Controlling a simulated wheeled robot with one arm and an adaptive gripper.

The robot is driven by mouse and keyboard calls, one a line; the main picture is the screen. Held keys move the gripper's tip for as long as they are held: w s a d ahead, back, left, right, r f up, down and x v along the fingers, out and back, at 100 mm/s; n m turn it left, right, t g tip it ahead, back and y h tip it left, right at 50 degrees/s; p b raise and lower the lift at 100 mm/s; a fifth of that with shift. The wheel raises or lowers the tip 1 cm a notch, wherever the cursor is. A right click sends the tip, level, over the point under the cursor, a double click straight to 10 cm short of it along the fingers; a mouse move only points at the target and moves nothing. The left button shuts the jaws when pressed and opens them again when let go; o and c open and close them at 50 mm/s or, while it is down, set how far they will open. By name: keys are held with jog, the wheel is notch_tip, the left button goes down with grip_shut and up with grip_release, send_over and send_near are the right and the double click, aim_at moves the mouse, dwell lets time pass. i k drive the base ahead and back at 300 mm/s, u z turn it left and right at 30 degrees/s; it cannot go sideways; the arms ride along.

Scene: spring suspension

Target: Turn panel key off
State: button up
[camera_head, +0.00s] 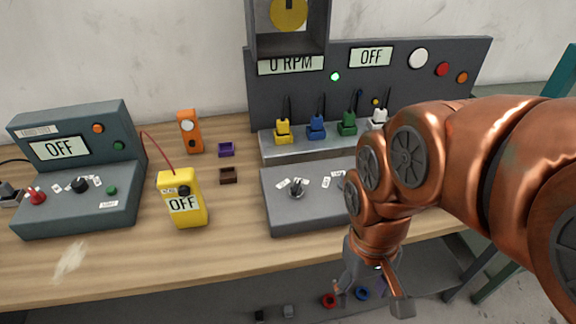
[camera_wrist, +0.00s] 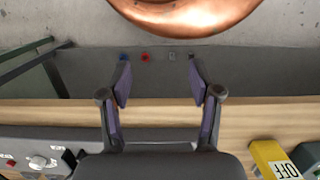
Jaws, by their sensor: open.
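The grey control panel (camera_head: 280,215) stands on the table, with a dark knob (camera_head: 297,188) and white labels on its sloped top. My arm hides its right part in the head view. I cannot pick out the key for certain. In the wrist view the panel (camera_wrist: 30,135) is at the lower left, with a pale metallic knob (camera_wrist: 40,162), a dark control beside it and a red one at the edge. My gripper (camera_head: 370,297) is open and empty, hanging near the table's front edge. In the wrist view its fingers (camera_wrist: 160,80) are spread with nothing between them.
A yellow meter (camera_head: 182,205) reading OFF and a teal-grey box (camera_head: 75,215) reading OFF stand to the left. A tall back panel (camera_head: 390,80) shows 0 RPM, OFF and a lit green lamp. Small coloured parts lie on a lower surface below the table.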

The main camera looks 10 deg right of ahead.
aim_at(296, 193)
jog(key=u, duration=2.65)
jog(key=k, duration=0.4)
jog(key=z, duration=1.35)
